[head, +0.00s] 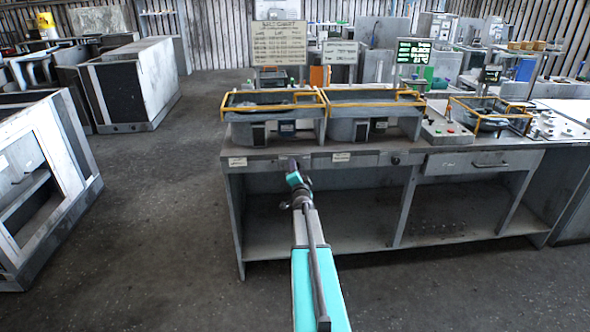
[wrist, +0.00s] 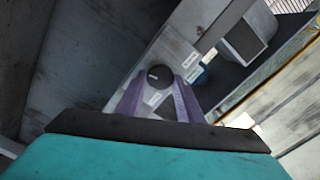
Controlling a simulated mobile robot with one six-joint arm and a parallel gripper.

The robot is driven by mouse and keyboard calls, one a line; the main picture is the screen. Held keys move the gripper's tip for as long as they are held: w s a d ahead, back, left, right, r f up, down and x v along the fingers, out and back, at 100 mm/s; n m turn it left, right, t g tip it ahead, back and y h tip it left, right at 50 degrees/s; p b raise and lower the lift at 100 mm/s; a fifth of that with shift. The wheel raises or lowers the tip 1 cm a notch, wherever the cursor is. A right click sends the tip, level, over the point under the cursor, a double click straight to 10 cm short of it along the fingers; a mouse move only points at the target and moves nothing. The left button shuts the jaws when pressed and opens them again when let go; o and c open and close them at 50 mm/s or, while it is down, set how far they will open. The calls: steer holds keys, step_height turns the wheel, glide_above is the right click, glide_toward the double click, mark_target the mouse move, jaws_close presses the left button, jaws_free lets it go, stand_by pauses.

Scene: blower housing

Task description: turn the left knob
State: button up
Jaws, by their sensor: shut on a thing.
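The left knob (wrist: 158,77) is round and black, on the grey front panel of the workbench. In the wrist view it lies between the tips of my two purple fingers. My gripper (wrist: 157,84) is shut on it. In the head view my gripper (head: 293,164) reaches the bench's front edge and hides the left knob. A second dark knob (head: 395,160) shows farther right on the same front panel.
The workbench (head: 270,157) carries yellow-rimmed trays (head: 270,106), a control box with buttons (head: 445,128) and a drawer at right. Its underside is open shelving. Grey cabinets (head: 130,85) stand at left, with clear floor between.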

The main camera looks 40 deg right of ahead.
steer(key=shift+w+r+m, duration=0.15)
steer(key=shift+r+m, duration=0.1)
steer(key=shift+m, duration=0.05)
steer(key=o, duration=0.9)
steer(key=shift+o, duration=0.8)
steer(key=shift+f, duration=0.15)
steer(key=shift+s+f, duration=0.1)
steer(key=shift+s, duration=0.1)
steer(key=b+v, duration=0.2)
steer(key=v, duration=1.1)
steer(key=shift+s+a, duration=0.15)
steer(key=shift+a, duration=0.1)
